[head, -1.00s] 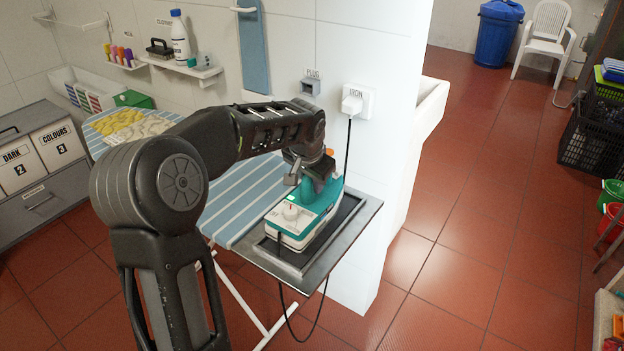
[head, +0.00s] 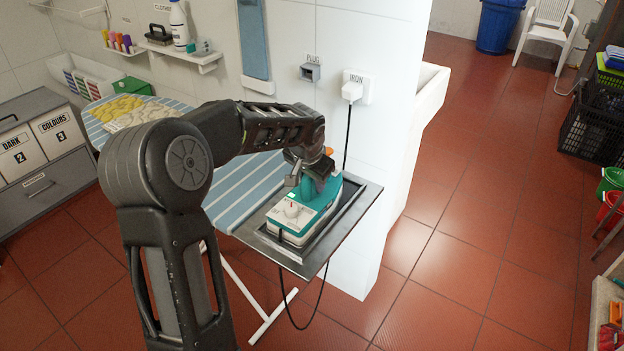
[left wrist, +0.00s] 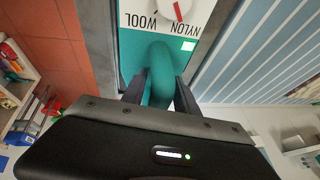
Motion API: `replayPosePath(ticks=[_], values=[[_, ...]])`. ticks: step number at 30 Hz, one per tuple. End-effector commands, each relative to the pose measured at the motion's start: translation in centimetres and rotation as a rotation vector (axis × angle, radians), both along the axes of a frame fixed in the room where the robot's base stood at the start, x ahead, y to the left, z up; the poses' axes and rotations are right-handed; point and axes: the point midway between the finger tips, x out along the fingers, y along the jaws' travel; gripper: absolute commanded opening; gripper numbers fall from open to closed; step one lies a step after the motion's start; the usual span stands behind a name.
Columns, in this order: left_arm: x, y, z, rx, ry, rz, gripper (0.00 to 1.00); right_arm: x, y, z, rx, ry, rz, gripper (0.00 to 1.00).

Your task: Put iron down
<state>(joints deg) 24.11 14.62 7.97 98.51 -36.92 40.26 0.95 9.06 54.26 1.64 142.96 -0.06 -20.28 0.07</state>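The iron (head: 293,218) is teal and white with a dial. It sits low over the dark metal rest plate (head: 290,259) at the near end of the ironing board; I cannot tell whether its base touches the plate fully. My left gripper (head: 313,182) is at its handle from above. In the left wrist view, the left gripper's fingers (left wrist: 160,92) stand on both sides of the teal handle (left wrist: 159,62) and appear closed on it. The dial with WOOL and NYLON marks shows beyond the handle. My right gripper is not in view.
The striped ironing board (head: 240,188) carries folded yellow and cream cloths (head: 120,108). The iron's cord runs from the wall plug (head: 351,92) and hangs below the plate. A white wall pillar (head: 345,225) stands close right of the plate. Open red floor (head: 470,200) lies to the right.

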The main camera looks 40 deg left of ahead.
Motion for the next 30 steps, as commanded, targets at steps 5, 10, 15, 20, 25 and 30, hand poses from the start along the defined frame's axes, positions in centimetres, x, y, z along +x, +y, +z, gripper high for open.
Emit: replayPosePath(ticks=[5, 10, 15, 20, 25, 30], values=[[0.0, 0.0, 0.0, 0.000, 0.000, 0.000, 0.45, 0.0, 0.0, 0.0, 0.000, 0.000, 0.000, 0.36], [0.0, 0.0, 0.1, 0.000, 0.000, 0.000, 0.45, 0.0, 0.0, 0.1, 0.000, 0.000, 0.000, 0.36], [-0.1, -0.1, 0.8, 0.001, -0.002, 0.000, 0.45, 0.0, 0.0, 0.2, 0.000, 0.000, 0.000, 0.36], [-0.9, -0.5, 2.8, 0.002, -0.005, -0.001, 0.45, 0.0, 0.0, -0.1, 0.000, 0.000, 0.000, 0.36], [-2.3, -1.2, 6.0, 0.002, -0.006, 0.000, 0.45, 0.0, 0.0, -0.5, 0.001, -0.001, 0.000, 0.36], [-3.6, -1.8, 9.1, 0.001, -0.005, 0.000, 0.45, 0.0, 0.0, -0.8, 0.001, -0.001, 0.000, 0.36]])
